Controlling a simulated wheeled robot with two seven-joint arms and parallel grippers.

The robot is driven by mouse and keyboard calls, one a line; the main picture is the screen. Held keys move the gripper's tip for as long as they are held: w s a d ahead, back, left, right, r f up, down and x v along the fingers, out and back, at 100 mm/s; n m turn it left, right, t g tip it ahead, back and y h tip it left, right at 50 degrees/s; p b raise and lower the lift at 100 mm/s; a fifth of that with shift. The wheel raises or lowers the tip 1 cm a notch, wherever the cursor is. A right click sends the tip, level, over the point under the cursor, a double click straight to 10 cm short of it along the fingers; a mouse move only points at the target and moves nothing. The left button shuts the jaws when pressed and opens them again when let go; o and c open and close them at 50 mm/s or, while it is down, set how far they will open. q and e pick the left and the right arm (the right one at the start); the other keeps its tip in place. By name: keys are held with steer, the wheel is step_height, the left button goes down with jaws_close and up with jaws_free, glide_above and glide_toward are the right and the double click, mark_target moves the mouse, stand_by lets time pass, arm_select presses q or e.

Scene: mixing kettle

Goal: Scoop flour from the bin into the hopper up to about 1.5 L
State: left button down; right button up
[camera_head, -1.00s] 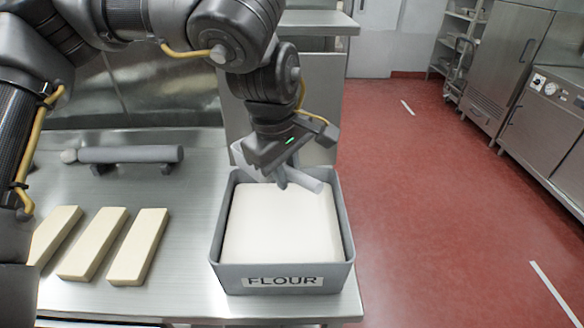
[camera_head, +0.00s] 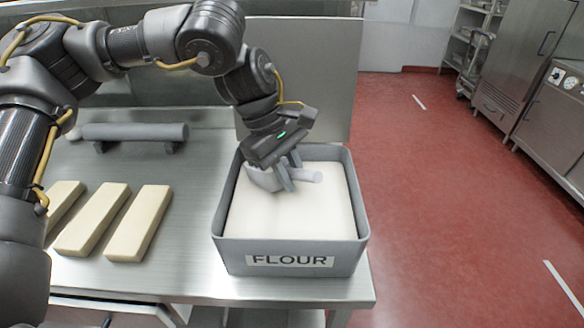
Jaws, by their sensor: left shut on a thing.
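The grey flour bin (camera_head: 292,250), labelled FLOUR, stands at the right front of the steel table. White flour (camera_head: 292,215) fills much of it with a nearly flat top. My left gripper (camera_head: 287,179) is over the back half of the bin, shut on a grey scoop (camera_head: 264,180). The scoop's handle points right and its bowl is on the left, low by the flour; whether it touches or holds flour I cannot tell. The hopper is not in view. My right gripper is not in view.
Several pale dough-like blocks (camera_head: 138,224) lie on the table (camera_head: 185,265) left of the bin. A grey rolling pin (camera_head: 135,132) rests on a stand behind them. A steel panel (camera_head: 300,75) rises behind the bin. Red floor (camera_head: 430,190) is clear on the right.

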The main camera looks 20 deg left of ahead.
arm_select(q)
steer(key=shift+d+f, duration=0.15)
steer(key=shift+f, duration=0.15)
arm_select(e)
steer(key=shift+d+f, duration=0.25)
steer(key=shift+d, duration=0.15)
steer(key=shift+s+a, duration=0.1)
